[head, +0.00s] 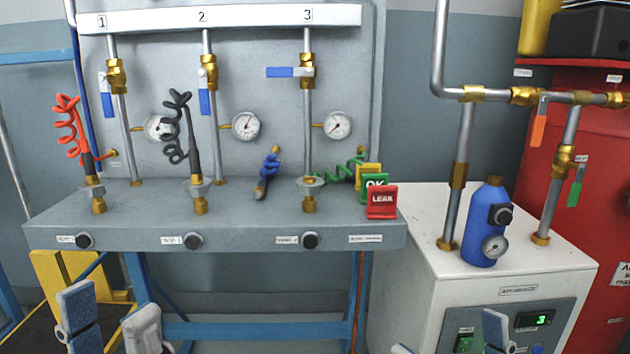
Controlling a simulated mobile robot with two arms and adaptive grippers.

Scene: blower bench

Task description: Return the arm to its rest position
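My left gripper (113,320) is at the bottom left, in front of and below the bench. Its two blue-grey padded fingers stand apart with nothing between them. My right gripper (448,345) is at the bottom edge, in front of the white cabinet. One finger pad shows at its right and only a tip at its left, with a wide empty gap between them. The rest of both arms is out of view.
The grey bench (140,222) carries three pipes with blue valve handles: 1 and 2 hang down, handle 3 (281,72) is level. A red LEAK sign (382,201) stands at its right end. The white cabinet (420,235) bears a blue bottle (484,222).

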